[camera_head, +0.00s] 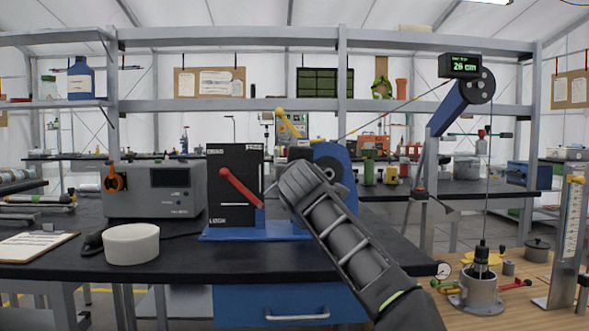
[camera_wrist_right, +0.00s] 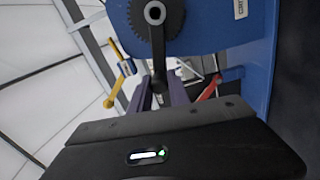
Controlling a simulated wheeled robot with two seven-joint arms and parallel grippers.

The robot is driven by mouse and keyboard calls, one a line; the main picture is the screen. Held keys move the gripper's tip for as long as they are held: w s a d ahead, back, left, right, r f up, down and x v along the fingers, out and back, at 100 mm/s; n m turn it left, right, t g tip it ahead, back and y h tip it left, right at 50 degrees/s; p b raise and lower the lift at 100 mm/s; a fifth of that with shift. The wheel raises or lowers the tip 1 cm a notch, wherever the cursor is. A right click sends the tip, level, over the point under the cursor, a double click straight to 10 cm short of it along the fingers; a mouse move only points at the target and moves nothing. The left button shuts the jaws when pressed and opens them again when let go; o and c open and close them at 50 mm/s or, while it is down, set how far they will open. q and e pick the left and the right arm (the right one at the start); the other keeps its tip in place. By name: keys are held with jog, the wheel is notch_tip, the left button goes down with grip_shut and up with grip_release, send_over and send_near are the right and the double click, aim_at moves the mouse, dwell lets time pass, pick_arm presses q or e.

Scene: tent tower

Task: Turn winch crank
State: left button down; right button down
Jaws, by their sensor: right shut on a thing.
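The winch (camera_head: 333,165) has a blue housing on a blue base on the dark bench, in the middle of the head view. My right arm comes in from the lower right, and its gripper (camera_head: 280,195) is at the winch, its fingers mostly hidden there. In the right wrist view, the dark crank (camera_wrist_right: 157,60) runs down from the hub of a toothed wheel (camera_wrist_right: 155,14). Its lower end lies between the fingers of my right gripper (camera_wrist_right: 160,92), which is shut on it; the grip itself is partly hidden. My left gripper is not in view.
A red lever (camera_head: 238,187) sits on the black panel (camera_head: 235,160) left of the winch. A yellow-ended lever (camera_wrist_right: 116,75) is near the gripper. A cable runs to a blue boom (camera_head: 450,108), whose display (camera_head: 460,66) reads 20 cm.

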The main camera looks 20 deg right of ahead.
jog(key=c, duration=1.2)
grip_release()
jog(key=shift+d, duration=0.1)
jog(key=shift+c, duration=0.2)
jog(key=b+v, duration=0.3)
jog(key=v, duration=0.5)
